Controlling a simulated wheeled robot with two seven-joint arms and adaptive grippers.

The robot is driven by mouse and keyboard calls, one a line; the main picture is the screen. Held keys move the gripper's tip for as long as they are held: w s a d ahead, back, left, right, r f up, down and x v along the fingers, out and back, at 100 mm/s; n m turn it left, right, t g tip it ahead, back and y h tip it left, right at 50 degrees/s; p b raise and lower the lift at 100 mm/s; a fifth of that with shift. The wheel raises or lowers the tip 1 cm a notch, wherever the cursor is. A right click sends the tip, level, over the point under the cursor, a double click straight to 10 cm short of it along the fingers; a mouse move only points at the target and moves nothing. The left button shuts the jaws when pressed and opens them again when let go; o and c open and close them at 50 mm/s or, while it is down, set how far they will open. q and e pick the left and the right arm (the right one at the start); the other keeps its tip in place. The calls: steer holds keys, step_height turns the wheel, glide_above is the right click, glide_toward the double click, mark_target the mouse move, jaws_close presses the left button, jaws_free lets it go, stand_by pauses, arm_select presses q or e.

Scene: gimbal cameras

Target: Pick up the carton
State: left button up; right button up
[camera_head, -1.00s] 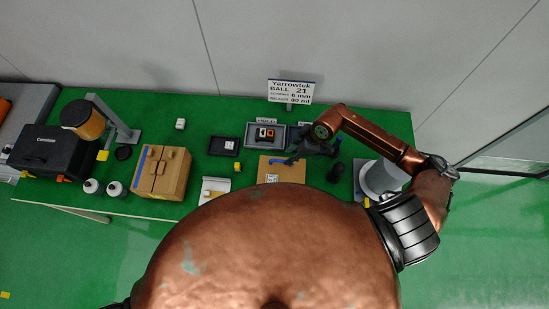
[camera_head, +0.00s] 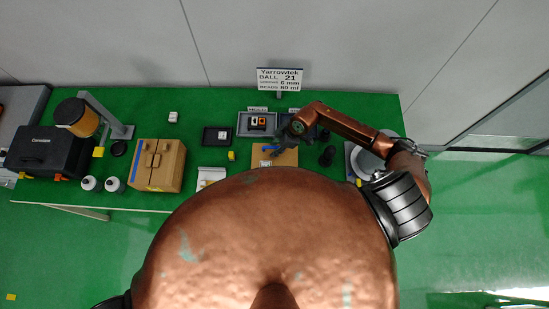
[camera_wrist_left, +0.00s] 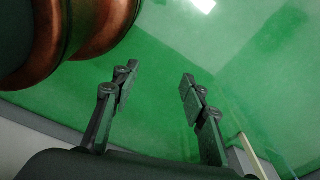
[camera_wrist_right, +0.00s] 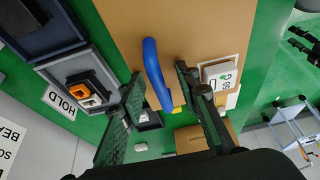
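A brown cardboard carton (camera_head: 288,158) with a blue handle and a white label stands on the green table, right of the middle. In the right wrist view its tan surface (camera_wrist_right: 200,30) fills the upper middle, and the blue handle (camera_wrist_right: 155,72) crosses between the fingers. My right gripper (camera_wrist_right: 158,80) is open, with one finger on each side of the handle; I cannot tell whether they touch it. In the head view the right gripper (camera_head: 280,150) is small and dark, over the carton. My left gripper (camera_wrist_left: 160,74) is open and empty over green floor.
A taller cardboard box (camera_head: 155,167) stands at left, near white bottles (camera_head: 114,185) and a black case (camera_head: 45,150). Grey tray (camera_head: 245,124) and black tray (camera_head: 216,136) lie behind the carton. A dark object (camera_head: 327,156) and grey cylinder (camera_head: 368,163) stand right.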

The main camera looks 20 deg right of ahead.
steer(key=shift+w, duration=0.1)
steer(key=c, duration=0.3)
jaws_close()
arm_select(q)
steer(key=shift+s, duration=0.8)
steer(key=shift+w, duration=0.1)
